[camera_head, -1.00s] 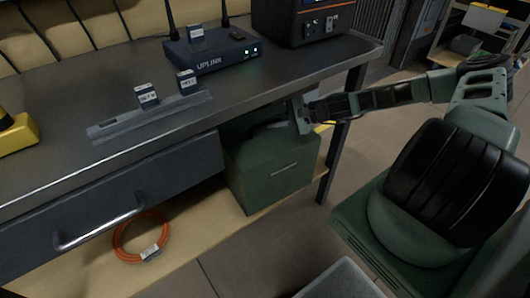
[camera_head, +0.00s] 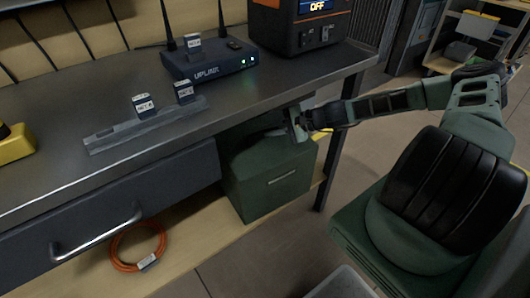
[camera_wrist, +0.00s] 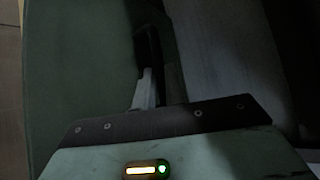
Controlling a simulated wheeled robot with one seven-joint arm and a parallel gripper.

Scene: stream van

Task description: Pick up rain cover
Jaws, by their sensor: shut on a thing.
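My gripper (camera_head: 290,132) is under the right end of the workbench, at the top of a green box (camera_head: 270,186) on the low shelf. It is shut on a thin dark piece (camera_wrist: 147,48) that shows between the fingers in the wrist view. Most of that piece is hidden, and I cannot tell if it is the rain cover or part of the box. The wrist view also shows a green surface (camera_wrist: 85,60) to the left of the fingers and a grey one (camera_wrist: 215,50) to the right. I cannot make out a rain cover for certain.
The workbench (camera_head: 60,165) overhangs the box, with a leg (camera_head: 338,150) close by on the right. On it stand an UPLINK router (camera_head: 212,65), a power station (camera_head: 290,25) and a rail (camera_head: 110,140). An orange cable coil (camera_head: 113,255) lies on the shelf.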

